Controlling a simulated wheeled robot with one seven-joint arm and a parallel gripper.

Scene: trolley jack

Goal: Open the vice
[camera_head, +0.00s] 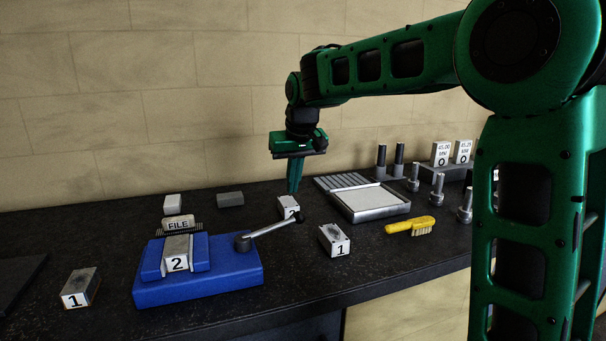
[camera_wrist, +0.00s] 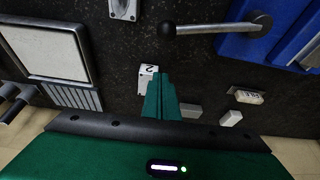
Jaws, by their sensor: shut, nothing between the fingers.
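The blue vice (camera_head: 225,280) stands on the bench at centre left, with a block marked 2 (camera_head: 177,262) between its jaws. Its grey lever handle (camera_head: 270,230) points right and slightly up from a round hub, ending in a dark ball. In the wrist view the vice (camera_wrist: 238,44) is at the top right and the handle (camera_wrist: 212,27) runs left from it. My gripper (camera_head: 293,190) is shut and empty, pointing down above the bench, behind and apart from the handle. In the wrist view its fingers (camera_wrist: 159,78) show below the handle's ball end.
A small block (camera_head: 287,207) is close by my fingers; another marked 1 (camera_head: 334,241) is right of the vice. A FILE block (camera_head: 179,224) is behind the vice. A tray (camera_head: 376,214), yellow brush (camera_head: 410,227) and upright pins (camera_head: 437,188) are at the right. The wall is behind.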

